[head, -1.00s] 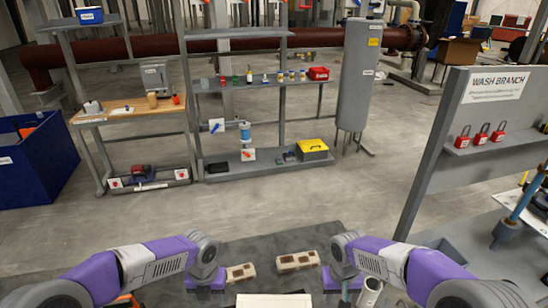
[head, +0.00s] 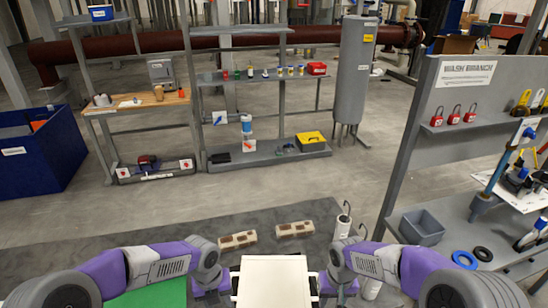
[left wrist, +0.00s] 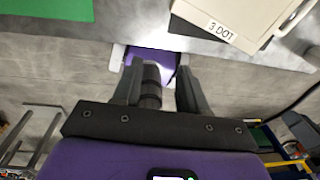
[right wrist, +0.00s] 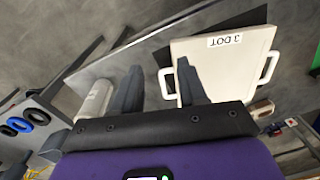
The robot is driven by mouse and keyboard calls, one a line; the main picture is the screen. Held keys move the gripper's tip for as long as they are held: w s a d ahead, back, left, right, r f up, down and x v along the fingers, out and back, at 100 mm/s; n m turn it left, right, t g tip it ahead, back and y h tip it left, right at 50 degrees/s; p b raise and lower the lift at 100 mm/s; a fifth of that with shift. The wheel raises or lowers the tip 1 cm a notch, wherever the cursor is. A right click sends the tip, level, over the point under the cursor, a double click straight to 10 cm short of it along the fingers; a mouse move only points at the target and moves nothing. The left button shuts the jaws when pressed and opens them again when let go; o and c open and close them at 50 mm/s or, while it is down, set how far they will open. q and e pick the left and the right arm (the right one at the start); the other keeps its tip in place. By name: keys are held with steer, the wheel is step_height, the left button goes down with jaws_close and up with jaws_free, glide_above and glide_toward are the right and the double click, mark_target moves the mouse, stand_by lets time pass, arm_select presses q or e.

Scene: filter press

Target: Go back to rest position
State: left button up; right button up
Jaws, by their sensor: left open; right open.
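A flat cream plate (head: 272,283) with side handles lies at the bottom middle of the head view, between my two grippers. Its "3 DOT" label shows in the left wrist view (left wrist: 240,18) and the right wrist view (right wrist: 222,62). My left gripper (left wrist: 162,75) is open, its fingers spread with no object seen gripped. In the head view it is low, left of the plate. My right gripper (right wrist: 160,75) is open and empty. In the head view it is low, right of the plate (head: 340,287). The fingertips are hard to make out in the head view.
A green surface (head: 150,296) is at lower left. The wash branch stand (head: 465,85) and a grey bin (head: 422,227) are at right. Open floor lies ahead.

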arm_select(q)
steer(key=s+d+f+n+h, duration=0.2)
steer(key=s+d+f+n, duration=0.1)
steer(key=f+n, duration=0.4)
steer(key=s+d+f+n+h, duration=0.25)
steer(key=f+n, duration=0.35)
steer(key=n, duration=0.3)
steer(key=s+f+n+y, duration=0.1)
steer(key=s+f+n, duration=0.8)
steer(key=n, duration=0.9)
arm_select(e)
steer(key=s+a+f+m+y, duration=0.1)
steer(key=s+a+f+y, duration=0.15)
steer(key=s+f, duration=0.65)
steer(key=s+a+f+m+y, duration=0.15)
steer(key=s+a+f, duration=0.35)
steer(key=f, duration=0.8)
arm_select(q)
step_height(320, 180, down, 10)
steer(key=n+b, duration=0.1)
steer(key=b, duration=0.9)
steer(key=shift+s+f+n+t, duration=0.15)
steer(key=shift+s+n+t, duration=0.1)
steer(key=shift+n+t, duration=0.15)
arm_select(e)
step_height(320, 180, down, 10)
steer(key=s+d, duration=0.1)
steer(key=shift+d+t, duration=0.2)
steer(key=shift+t, duration=0.1)
